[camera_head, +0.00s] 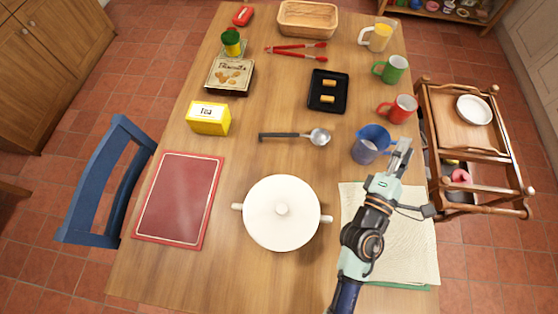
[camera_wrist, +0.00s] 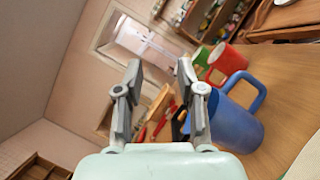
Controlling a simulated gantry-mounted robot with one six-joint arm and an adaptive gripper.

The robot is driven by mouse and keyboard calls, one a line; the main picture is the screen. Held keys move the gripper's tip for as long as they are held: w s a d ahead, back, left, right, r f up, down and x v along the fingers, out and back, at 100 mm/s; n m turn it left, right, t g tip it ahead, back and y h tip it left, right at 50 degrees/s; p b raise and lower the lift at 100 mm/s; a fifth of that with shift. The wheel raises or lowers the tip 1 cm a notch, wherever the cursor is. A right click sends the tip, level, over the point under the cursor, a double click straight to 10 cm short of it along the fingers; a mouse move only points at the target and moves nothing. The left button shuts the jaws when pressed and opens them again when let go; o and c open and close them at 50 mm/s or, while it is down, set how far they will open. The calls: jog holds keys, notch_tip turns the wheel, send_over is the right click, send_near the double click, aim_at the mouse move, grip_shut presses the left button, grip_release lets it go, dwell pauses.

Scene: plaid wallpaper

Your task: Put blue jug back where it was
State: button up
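The blue jug (camera_head: 368,146) stands upright at the right side of the wooden table, below the red mug. Its handle is on its right side, near my gripper. My gripper (camera_head: 402,150) is just right of the jug. In the wrist view, my gripper's two fingers (camera_wrist: 160,72) are spread apart with nothing between them. There the blue jug (camera_wrist: 236,125) stands to the right, partly behind the right finger, with its handle upward in the picture. I cannot tell whether finger and jug touch.
A red mug (camera_head: 399,108) and a green mug (camera_head: 391,70) stand beyond the jug. A ladle (camera_head: 295,136) lies to its left. A white pot (camera_head: 281,212) is nearer, and a pale cloth (camera_head: 408,245) lies under my arm. A wooden cart (camera_head: 440,165) stands right of the table.

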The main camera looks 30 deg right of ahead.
jog(key=w+a+r+m+t+y, duration=0.1)
jog(key=w+a+r+m+y, duration=0.15)
jog(key=w+a+m, duration=0.35)
jog(key=w+a+r+m+y, duration=0.25)
jog(key=w+a+m, duration=0.2)
jog(key=a, duration=0.35)
jog(key=a+f+m+y, duration=0.1)
jog(key=a+y, duration=1.1)
jog(key=a, duration=1.2)
jog(key=shift+w+a+f+m+t, duration=0.2)
jog(key=shift+a+m+t, duration=0.15)
jog(key=shift+m, duration=0.3)
